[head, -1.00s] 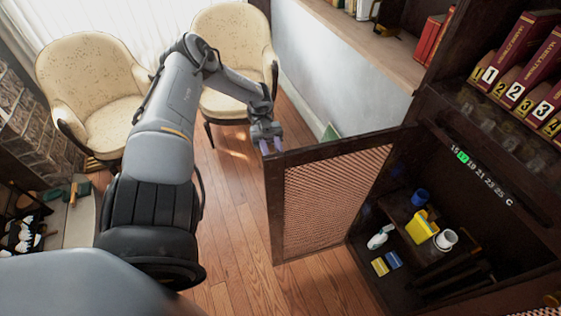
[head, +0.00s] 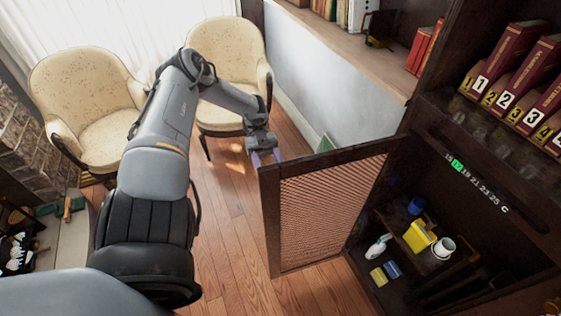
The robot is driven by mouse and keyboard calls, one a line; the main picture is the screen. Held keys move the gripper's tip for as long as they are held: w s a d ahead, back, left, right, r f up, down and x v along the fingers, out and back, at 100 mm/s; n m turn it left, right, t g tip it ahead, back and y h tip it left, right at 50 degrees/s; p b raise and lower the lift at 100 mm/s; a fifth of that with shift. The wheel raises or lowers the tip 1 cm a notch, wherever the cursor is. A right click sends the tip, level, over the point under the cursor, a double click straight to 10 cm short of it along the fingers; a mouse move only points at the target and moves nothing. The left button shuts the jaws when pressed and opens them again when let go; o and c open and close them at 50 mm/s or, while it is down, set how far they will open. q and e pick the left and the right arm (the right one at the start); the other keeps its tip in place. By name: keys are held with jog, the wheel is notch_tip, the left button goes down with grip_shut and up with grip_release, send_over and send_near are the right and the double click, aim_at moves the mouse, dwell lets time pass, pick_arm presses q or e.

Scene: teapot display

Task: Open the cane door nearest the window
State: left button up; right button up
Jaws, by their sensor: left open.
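The cane door (head: 325,212) stands swung out from the dark cabinet, at a wide angle to its front. It has a dark wooden frame and a woven reddish-brown panel. My left gripper (head: 265,159) is open at the door's upper free corner, on the window side. Its fingertips point down and overlap or come very close to the frame's top edge; I cannot tell whether they touch it. Nothing shows between them. The window with pale curtains (head: 70,30) is at the upper left. My right gripper is not in view.
The open cabinet holds a yellow box (head: 419,237), a white cup (head: 443,246), a blue container (head: 417,205) and a white bottle (head: 378,246). Numbered red books (head: 505,60) stand above. Two cream armchairs (head: 90,95) stand near the window. Bare wooden floor (head: 225,230) lies left of the door.

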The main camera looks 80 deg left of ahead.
aim_at(302, 160)
pick_arm(q)
jog(key=r+p, duration=0.1)
jog(key=r, duration=0.2)
jog(key=r+p, duration=0.1)
jog(key=r, duration=0.1)
jog(key=shift+w+d+p, duration=0.3)
jog(key=shift+d+p, duration=0.05)
jog(key=w+d+r+p, duration=0.2)
jog(key=d, duration=0.1)
jog(key=w+d+r+p, duration=0.1)
jog(key=w+d+r, duration=0.1)
jog(key=d, duration=0.1)
jog(key=w+d+r+p, duration=0.1)
jog(key=w+d+p, duration=0.1)
jog(key=d, duration=0.1)
jog(key=shift+r+p, duration=0.35)
jog(key=shift+r, duration=0.05)
jog(key=shift+c, duration=0.4)
